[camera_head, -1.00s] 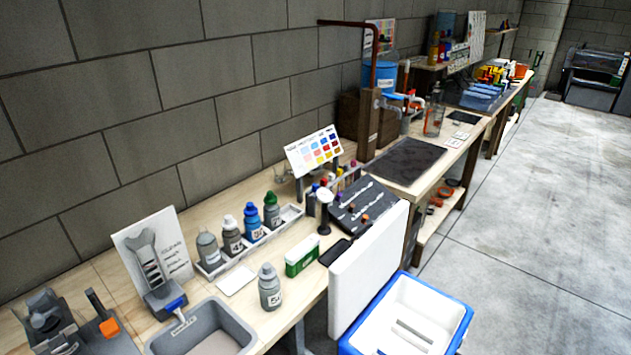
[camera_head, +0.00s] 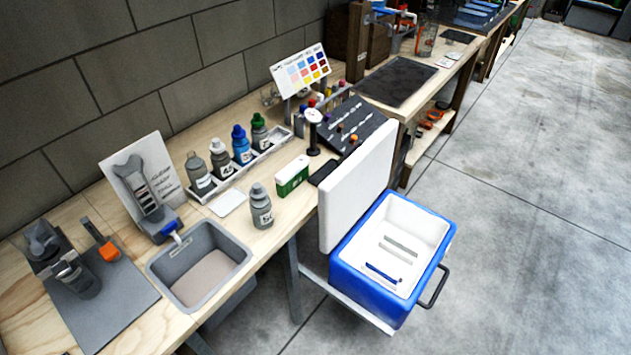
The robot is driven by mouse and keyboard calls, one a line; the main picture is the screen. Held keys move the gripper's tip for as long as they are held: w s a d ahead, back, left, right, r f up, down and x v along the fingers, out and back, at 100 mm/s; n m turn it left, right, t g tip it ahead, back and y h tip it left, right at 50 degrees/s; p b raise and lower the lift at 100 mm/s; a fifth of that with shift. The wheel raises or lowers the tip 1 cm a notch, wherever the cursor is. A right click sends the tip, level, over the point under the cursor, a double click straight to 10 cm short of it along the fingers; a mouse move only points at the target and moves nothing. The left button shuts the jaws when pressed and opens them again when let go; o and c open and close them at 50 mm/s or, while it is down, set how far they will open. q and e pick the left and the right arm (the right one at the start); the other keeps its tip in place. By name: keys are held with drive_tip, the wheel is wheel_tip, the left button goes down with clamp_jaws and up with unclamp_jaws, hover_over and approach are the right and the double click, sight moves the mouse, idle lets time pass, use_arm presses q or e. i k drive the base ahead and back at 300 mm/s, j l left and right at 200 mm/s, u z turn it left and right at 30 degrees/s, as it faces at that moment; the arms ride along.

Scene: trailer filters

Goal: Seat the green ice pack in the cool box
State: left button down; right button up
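The green ice pack (camera_head: 292,176) is a small green and white block. It stands on the wooden bench near its front edge, beside a grey bottle and a flat black item. The cool box (camera_head: 378,286) is blue with a white inside and stands on a low shelf in front of the bench. Its white lid (camera_head: 357,188) is up on the bench side. Inside, slots show in the white floor, one with a blue edge. Neither of my grippers is in view.
A grey bottle (camera_head: 261,206) stands left of the ice pack. A black board with small knobs (camera_head: 350,128) and a rack of bottles (camera_head: 232,172) are behind. A grey tub (camera_head: 207,262) sits at the left. Floor at the right is clear.

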sight(411, 237)
drive_tip(key=k+l+z, duration=0.15)
drive_tip(key=z, duration=0.25)
drive_tip(key=k+l+z, duration=0.1)
drive_tip(key=l+z, duration=0.25)
